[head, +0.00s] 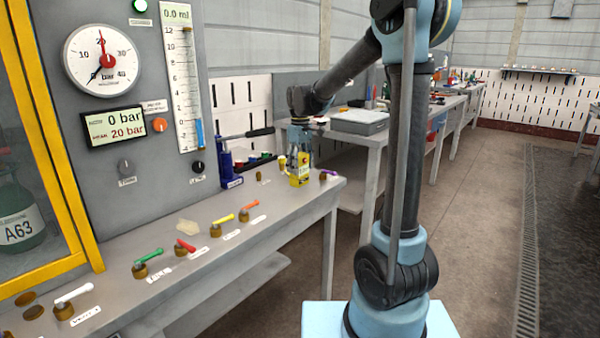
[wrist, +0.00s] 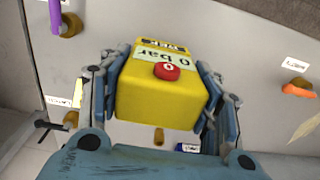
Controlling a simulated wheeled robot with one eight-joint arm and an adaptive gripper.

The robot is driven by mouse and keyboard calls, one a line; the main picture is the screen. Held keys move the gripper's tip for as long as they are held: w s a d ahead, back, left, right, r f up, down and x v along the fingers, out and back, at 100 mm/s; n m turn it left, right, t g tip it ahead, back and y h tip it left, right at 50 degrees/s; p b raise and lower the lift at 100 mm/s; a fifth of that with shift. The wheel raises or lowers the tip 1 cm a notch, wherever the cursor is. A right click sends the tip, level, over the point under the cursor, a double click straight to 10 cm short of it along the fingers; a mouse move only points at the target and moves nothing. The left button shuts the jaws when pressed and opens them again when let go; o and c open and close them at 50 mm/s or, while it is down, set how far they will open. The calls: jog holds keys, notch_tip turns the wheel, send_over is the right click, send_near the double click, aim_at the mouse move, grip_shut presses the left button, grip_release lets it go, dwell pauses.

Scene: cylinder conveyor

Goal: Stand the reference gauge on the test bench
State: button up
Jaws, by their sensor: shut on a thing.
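The reference gauge (wrist: 155,98) is a yellow box with a pale display reading 0 bar and a red button. It sits between the fingers of my gripper (wrist: 158,78), which is shut on it from both sides. In the head view the gauge (head: 299,179) shows under my gripper (head: 299,150), over the far right end of the grey test bench (head: 215,262). It looks close to upright there. I cannot tell whether its base touches the bench top. Fingers cover part of its sides.
A purple-handled valve (head: 328,174) is right of the gauge, and an orange-handled valve (head: 249,207) is to its left. More coloured valves line the bench front. A blue hand pump (head: 228,167) stands behind left. The panel has a round dial (head: 101,59).

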jog(key=shift+f, duration=1.1)
jog(key=o, duration=1.5)
jog(key=shift+f, duration=0.1)
